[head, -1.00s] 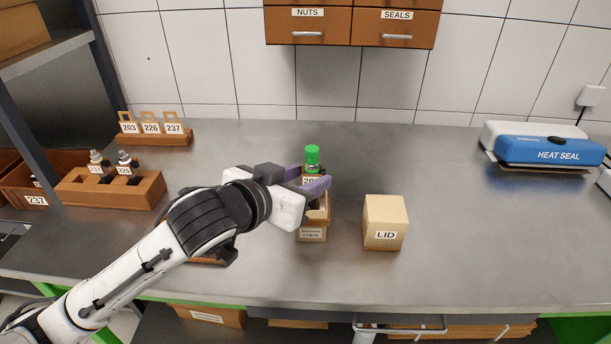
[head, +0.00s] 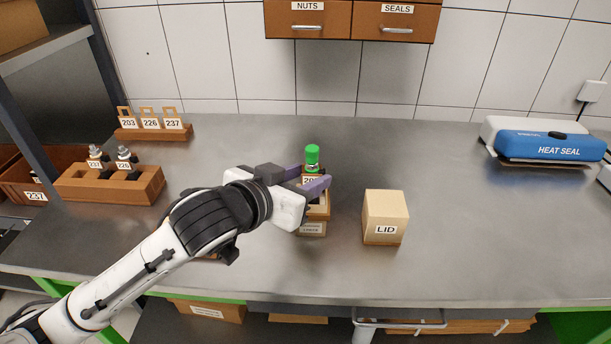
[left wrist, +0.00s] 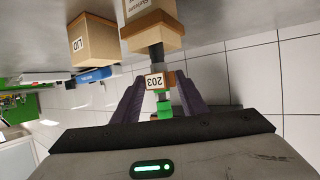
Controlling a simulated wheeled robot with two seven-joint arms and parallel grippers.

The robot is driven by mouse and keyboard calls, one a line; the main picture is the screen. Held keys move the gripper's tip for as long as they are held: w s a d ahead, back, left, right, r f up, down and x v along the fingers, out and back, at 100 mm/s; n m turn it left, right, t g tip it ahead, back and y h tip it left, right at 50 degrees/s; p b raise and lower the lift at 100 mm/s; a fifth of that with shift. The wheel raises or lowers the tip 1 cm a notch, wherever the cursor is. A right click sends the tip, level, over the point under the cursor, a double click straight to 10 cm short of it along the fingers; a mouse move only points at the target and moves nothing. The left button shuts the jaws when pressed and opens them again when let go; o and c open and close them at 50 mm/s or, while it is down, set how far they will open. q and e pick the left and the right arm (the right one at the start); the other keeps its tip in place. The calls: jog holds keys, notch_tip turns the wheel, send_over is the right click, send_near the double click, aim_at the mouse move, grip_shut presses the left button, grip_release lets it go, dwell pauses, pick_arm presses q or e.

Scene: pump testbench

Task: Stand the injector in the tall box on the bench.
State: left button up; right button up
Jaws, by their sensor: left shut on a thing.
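The injector has a green cap (head: 312,153), a white tag reading 203 and a dark body. My left gripper (head: 316,184) is shut on it around the tag, and holds it upright over the tall box (head: 312,228). In the left wrist view, the injector's tag (left wrist: 155,81) shows between the fingers of my left gripper (left wrist: 157,100). Its dark lower end meets the top of the tall box (left wrist: 150,35); how deep it sits inside cannot be told. The fingers hide part of the box's opening in the head view. My right gripper is out of view.
A pale block marked LID (head: 385,217) stands just right of the box. A wooden rack (head: 110,185) with two more injectors and a tag rack (head: 155,133) are at left. A blue heat sealer (head: 548,147) is at far right. The bench between is clear.

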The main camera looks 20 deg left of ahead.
pick_arm(q)
jog(key=shift+f, duration=0.3)
dwell(0.5)
jog(key=o, duration=2.2)
jog(key=shift+f, duration=0.1)
jog(key=shift+c, duration=0.2)
jog(key=shift+p+v, duration=1.35)
jog(key=shift+v, duration=2.7)
